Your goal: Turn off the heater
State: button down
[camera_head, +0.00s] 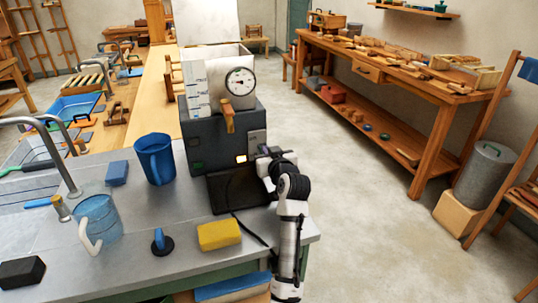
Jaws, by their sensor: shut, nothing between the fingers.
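A dark grey box-shaped unit (215,140), which looks like the heater, stands at the back of the metal counter. A small light or switch (241,158) glows orange-white low on its front, at the right. A pale panel (256,137) sits just above and right of the glow. A white box with a round dial gauge (240,81) rises on top, and a tan lever or tap (229,118) hangs at its front. My gripper (260,162) is shut and empty, close to the right of the glowing spot. I cannot tell whether it touches the unit.
The counter (190,265) holds a blue jug (155,158), a clear blue measuring jug (98,218), a yellow sponge (219,235), a blue sponge (117,173) and a blue-handled tool (160,241). A wooden workbench (400,75) stands at the right. The floor between is clear.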

jog(key=b+v, duration=0.3)
jog(key=v, duration=1)
jog(key=shift+s, duration=0.35)
jog(key=shift+d+r, duration=0.1)
